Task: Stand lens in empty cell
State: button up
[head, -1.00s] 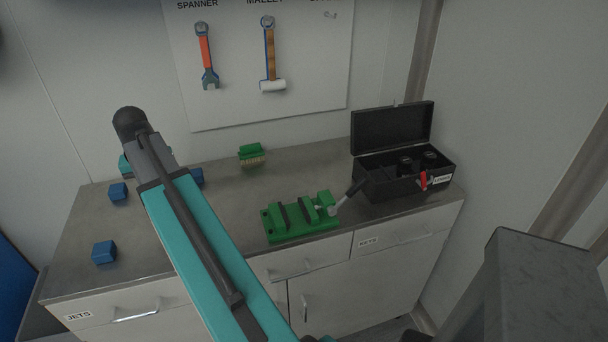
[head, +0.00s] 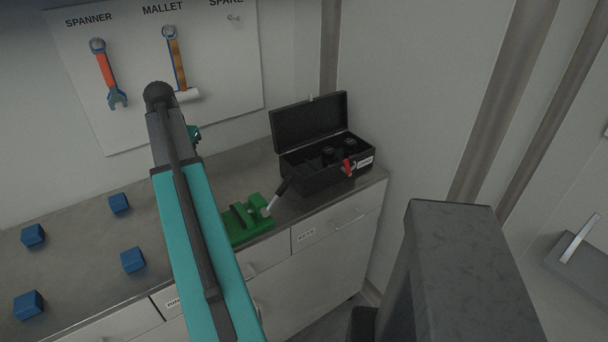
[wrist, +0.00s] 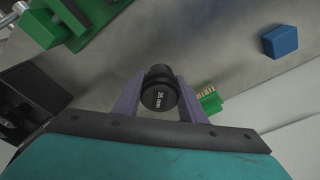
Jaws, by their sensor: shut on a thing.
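My gripper (wrist: 160,82) is shut on a black lens (wrist: 159,98) marked "35 mm" in the wrist view, one jaw on each side and the marked end facing the camera. In the head view the gripper and held lens are hidden behind my arm. The open black case (head: 318,178) stands at the right end of the bench with its lid up. Two black lenses (head: 328,154) (head: 350,146) stand in its cells. The left part of the case inside is dark, and I cannot tell its cells apart. Part of the case shows in the wrist view (wrist: 30,98).
Several blue blocks (head: 132,260) lie on the bench (head: 75,250) to the left. A tool board (head: 225,80) hangs behind.

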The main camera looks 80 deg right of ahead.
jog(key=s+d+r+m, duration=0.1)
jog(key=s+d+m, duration=0.1)
jog(key=s+d, duration=0.45)
jog(key=s+d+r+m, duration=0.1)
jog(key=s+d+m, duration=0.2)
jog(key=s, duration=0.6)
jog(key=r+m+g+p, duration=0.1)
jog(key=m+p, duration=0.1)
jog(key=m, duration=0.2)
send_over(305, 166)
jog(key=s+a, duration=0.1)
jog(key=a, duration=0.5)
jog(key=shift+d+r, duration=0.1)
jog(key=shift+d, duration=0.1)
jog(key=shift+f+p, duration=0.7)
jog(key=shift+f, duration=2.45)
jog(key=shift+f+p, duration=0.55)
jog(key=shift+f, duration=1.3)
jog(key=shift+f, duration=0.15)
